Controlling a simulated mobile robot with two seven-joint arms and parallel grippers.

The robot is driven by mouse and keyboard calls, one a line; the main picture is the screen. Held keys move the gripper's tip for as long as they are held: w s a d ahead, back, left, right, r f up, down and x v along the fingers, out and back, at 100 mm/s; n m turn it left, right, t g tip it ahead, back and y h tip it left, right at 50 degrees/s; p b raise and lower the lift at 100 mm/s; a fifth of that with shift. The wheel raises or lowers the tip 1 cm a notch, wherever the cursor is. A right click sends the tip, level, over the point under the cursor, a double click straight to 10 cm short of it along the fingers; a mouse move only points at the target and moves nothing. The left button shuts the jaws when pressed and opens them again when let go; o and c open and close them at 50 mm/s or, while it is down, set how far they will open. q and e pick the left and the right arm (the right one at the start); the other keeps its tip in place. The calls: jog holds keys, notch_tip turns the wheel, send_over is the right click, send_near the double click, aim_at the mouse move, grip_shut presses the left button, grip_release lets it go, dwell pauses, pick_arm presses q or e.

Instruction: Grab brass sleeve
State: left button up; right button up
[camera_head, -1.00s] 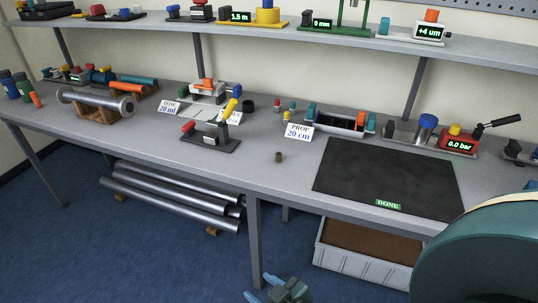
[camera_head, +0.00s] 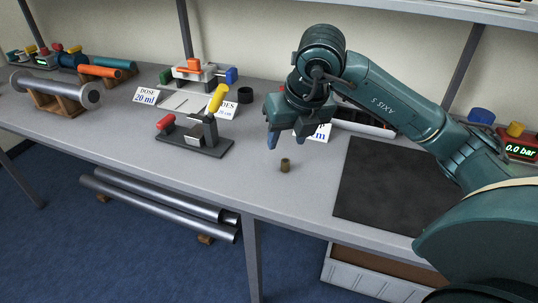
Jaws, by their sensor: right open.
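The brass sleeve (camera_head: 285,165) is a small brownish-gold cylinder standing upright on the grey bench top, left of the black mat. My right gripper (camera_head: 284,139) hangs above it with blue fingertips pointing down. Its fingers are apart and empty, and they do not touch the sleeve. My right arm comes in from the right and covers part of the bench behind the sleeve. My left gripper is not in view.
The black mat (camera_head: 385,190) lies right of the sleeve. A device with red and yellow handles (camera_head: 195,136) stands to the left. A steel pipe (camera_head: 50,88) rests on wooden supports at far left. Bench around the sleeve is clear.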

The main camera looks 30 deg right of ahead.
jog(key=w+d+h, duration=0.1)
jog(key=d, duration=0.1)
send_near(286, 160)
jog(key=f, duration=0.2)
jog(key=shift+w+a+f+m, duration=0.2)
jog(key=shift+a+f+m, duration=0.1)
jog(key=shift+f, duration=0.1)
jog(key=shift+d+x, duration=0.2)
jog(key=shift+x, duration=1.25)
jog(key=shift+d+x, duration=0.2)
jog(key=shift+x, duration=1.25)
jog(key=shift+w+r, duration=0.1)
jog(key=shift+w, duration=0.1)
jog(key=shift+c, duration=0.4)
grip_shut()
